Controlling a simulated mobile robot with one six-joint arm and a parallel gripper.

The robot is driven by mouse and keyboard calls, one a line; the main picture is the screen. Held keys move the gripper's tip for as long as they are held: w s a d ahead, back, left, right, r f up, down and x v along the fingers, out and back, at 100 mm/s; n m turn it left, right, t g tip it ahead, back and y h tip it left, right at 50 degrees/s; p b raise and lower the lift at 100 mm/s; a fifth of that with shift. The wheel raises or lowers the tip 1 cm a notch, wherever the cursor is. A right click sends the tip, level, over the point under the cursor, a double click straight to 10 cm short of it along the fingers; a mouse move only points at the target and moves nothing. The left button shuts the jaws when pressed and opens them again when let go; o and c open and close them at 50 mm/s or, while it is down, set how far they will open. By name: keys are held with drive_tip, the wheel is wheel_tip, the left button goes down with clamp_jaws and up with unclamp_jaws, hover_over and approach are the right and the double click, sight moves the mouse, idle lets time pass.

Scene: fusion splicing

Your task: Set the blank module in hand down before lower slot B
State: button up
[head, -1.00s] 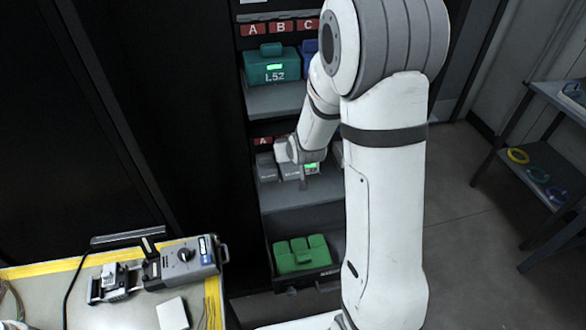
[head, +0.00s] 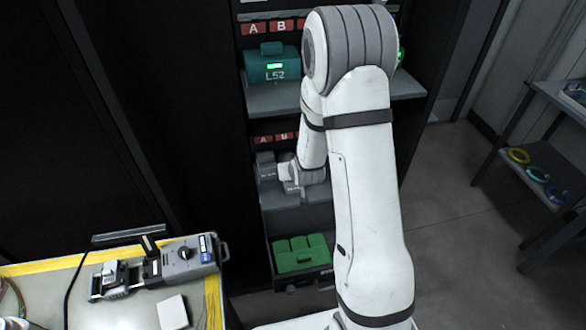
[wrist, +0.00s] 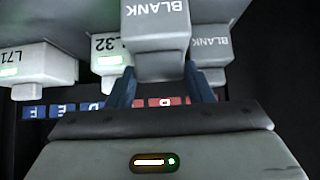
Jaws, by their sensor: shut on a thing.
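The held grey blank module (wrist: 158,45), its label reading BLANK upside down, sits between my fingers in the wrist view. My gripper (wrist: 161,88) is shut on it. Red slot labels (wrist: 165,102) show just beyond the fingers, partly covered. A second blank module (wrist: 210,48) stands close to the right of the held one in that view. In the head view my wrist is at the lower shelf (head: 278,200), beside a grey module (head: 265,165) at its left end; my arm hides the held module. Whether the held module touches the shelf I cannot tell.
Modules L32 (wrist: 108,55) and L71 (wrist: 35,65), with green lights, are left of the held one in the wrist view. A teal L52 module (head: 272,68) is on the upper shelf. A workbench (head: 100,318) stands at lower left.

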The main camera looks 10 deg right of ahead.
drive_tip(key=o, duration=1.3)
drive_tip(key=shift+f, duration=0.1)
drive_tip(key=shift+r+p, duration=0.3)
drive_tip(key=shift+p, duration=0.1)
drive_tip(key=s+r+g, duration=0.2)
drive_tip(key=s+r, duration=0.5)
drive_tip(key=s, duration=0.2)
drive_tip(key=s+r+g, duration=0.2)
drive_tip(key=s+r, duration=0.5)
drive_tip(key=s, duration=0.3)
drive_tip(key=s+r+g, duration=0.2)
drive_tip(key=s+r, duration=0.5)
drive_tip(key=s, duration=0.2)
drive_tip(key=shift+s+a+r+b, duration=0.1)
drive_tip(key=shift+s+r+b, duration=0.15)
drive_tip(key=shift+b, duration=0.15)
